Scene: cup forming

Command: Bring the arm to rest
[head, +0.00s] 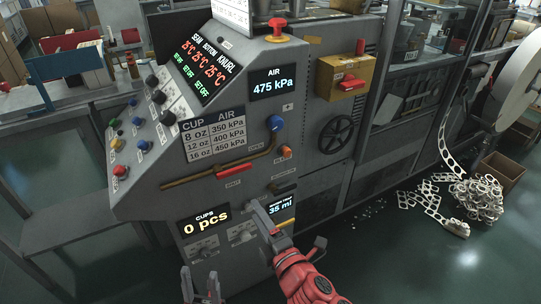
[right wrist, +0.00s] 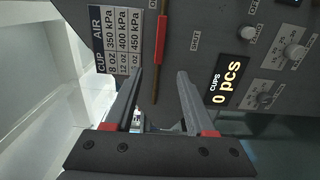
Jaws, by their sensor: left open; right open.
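My right gripper (head: 290,232) is on the red arm in front of the lower part of the grey machine panel (head: 150,190) in the head view. In the right wrist view its two fingers (right wrist: 160,80) stand apart with nothing between them, and the panel lies beyond. My left gripper (head: 199,274) shows only its fingertips at the bottom edge of the head view. They are apart and look empty; the rest of that arm is out of the picture.
The panel carries a red-handled lever (head: 233,170), a blue knob (head: 275,123), a cups display (head: 206,220) reading 0 pcs and an air display (head: 274,80) reading 475 kPa. Punched scrap strip (head: 475,198) lies on the green floor at right. Floor at lower right is clear.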

